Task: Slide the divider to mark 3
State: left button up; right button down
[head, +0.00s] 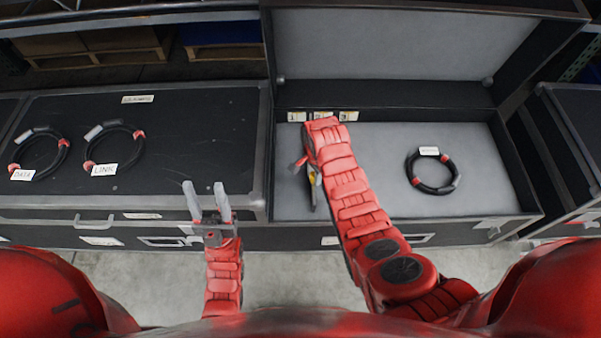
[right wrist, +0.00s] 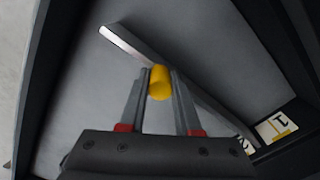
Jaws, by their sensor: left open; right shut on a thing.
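The divider (right wrist: 190,85) is a thin dark panel with a pale edge, standing in the open case on the right. Its yellow knob (right wrist: 160,83) sits between the fingers of my right gripper (right wrist: 160,78), which is shut on it. In the head view my right gripper (head: 309,170) is at the case's left side and my arm hides much of the divider. The number labels are on the case's back edge: mark 1 (head: 297,116), the middle label (head: 322,115), mark 3 (head: 348,116). The divider stands near mark 1. My left gripper (head: 206,192) is open and empty.
The open case (head: 500,205) has a grey floor, with a black cable ring (head: 451,184) lying on its right part. A closed black case (head: 180,170) on the left carries two cable rings, LINK (head: 139,148) and DATA (head: 63,150). The raised lid (head: 400,45) stands behind.

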jog(key=d+p, duration=0.2)
jog(key=d, duration=1.2)
jog(key=shift+d, duration=0.7)
jog(key=c, duration=0.6)
grip_release()
jog(key=shift+d, duration=0.1)
jog(key=shift+r, duration=0.15)
